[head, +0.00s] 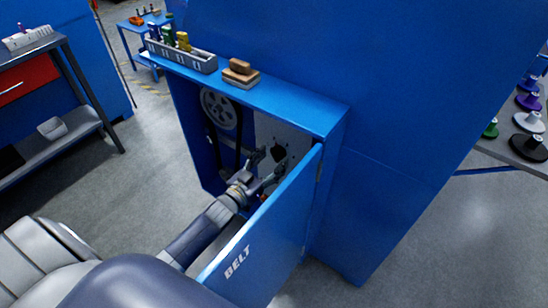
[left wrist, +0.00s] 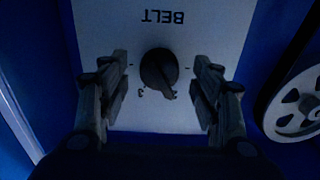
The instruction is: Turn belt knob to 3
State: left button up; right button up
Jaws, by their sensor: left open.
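The belt knob (left wrist: 158,70) is a round black knob on a pale panel (left wrist: 205,25), which is marked BELT and appears upside down in the left wrist view. The knob's pointer end is toward the lower right, and a figure 3 is printed just to the left of it. My left gripper (left wrist: 160,98) is open, with one finger on each side of the knob and a visible gap to both. In the head view my left gripper (head: 266,168) reaches inside the blue cabinet (head: 325,120), in front of the panel. My right gripper is out of view.
The open blue door (head: 265,240) marked BELT stands right beside my left arm. A grey pulley (head: 221,108) with a dark belt is inside the cabinet at the left. A grey bin (head: 185,55) and brown blocks (head: 240,75) lie on the cabinet top.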

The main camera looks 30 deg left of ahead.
pick_arm(q)
jog(key=shift+w+d, duration=0.15)
jog(key=shift+w, duration=0.55)
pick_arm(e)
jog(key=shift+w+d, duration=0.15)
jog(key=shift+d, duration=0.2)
pick_arm(q)
jog(key=c, duration=1.1)
jog(key=shift+o, duration=0.2)
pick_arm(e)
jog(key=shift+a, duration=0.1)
pick_arm(q)
jog(key=shift+m, duration=0.3)
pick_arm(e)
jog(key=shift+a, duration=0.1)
pick_arm(q)
jog(key=shift+m, duration=0.5)
jog(key=m+b, duration=0.1)
jog(key=m, duration=0.9)
jog(key=shift+r, duration=0.1)
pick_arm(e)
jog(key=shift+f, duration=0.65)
